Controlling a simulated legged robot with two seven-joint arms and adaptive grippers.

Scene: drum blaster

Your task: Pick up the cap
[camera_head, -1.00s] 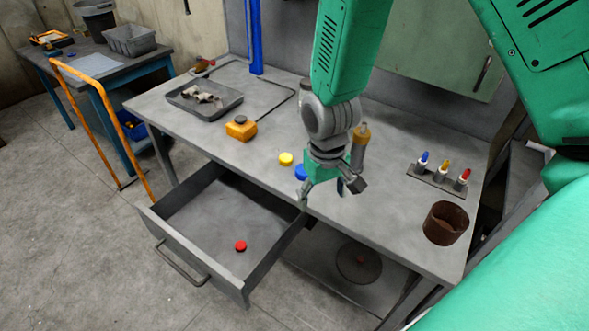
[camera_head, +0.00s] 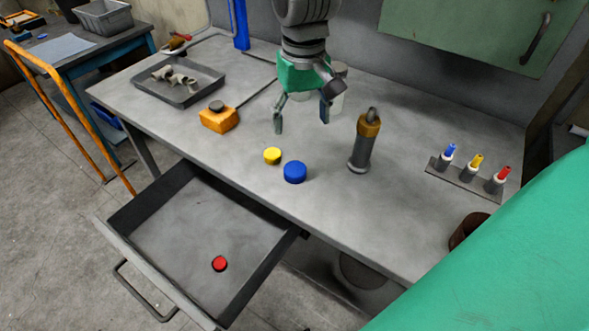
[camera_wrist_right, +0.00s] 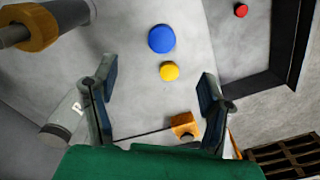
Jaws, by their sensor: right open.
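Three caps are in view. A blue cap (camera_head: 295,172) and a smaller yellow cap (camera_head: 272,156) lie close together near the table's front edge. A red cap (camera_head: 220,264) lies inside the open drawer. My right gripper (camera_head: 302,127) is open and empty above the table, behind the blue and yellow caps. In the right wrist view the blue cap (camera_wrist_right: 161,39) and yellow cap (camera_wrist_right: 169,71) show ahead of the spread fingers, and the red cap (camera_wrist_right: 241,10) shows at the upper right. My left gripper is not in view.
A grey and orange cylinder (camera_head: 364,142) stands right of the blue cap. An orange block (camera_head: 219,118) and a tray (camera_head: 181,94) are at left. A rack (camera_head: 465,181) with small coloured-tip bottles is at right. A pale can (camera_head: 338,98) stands behind the gripper. The open drawer (camera_head: 171,223) juts out in front.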

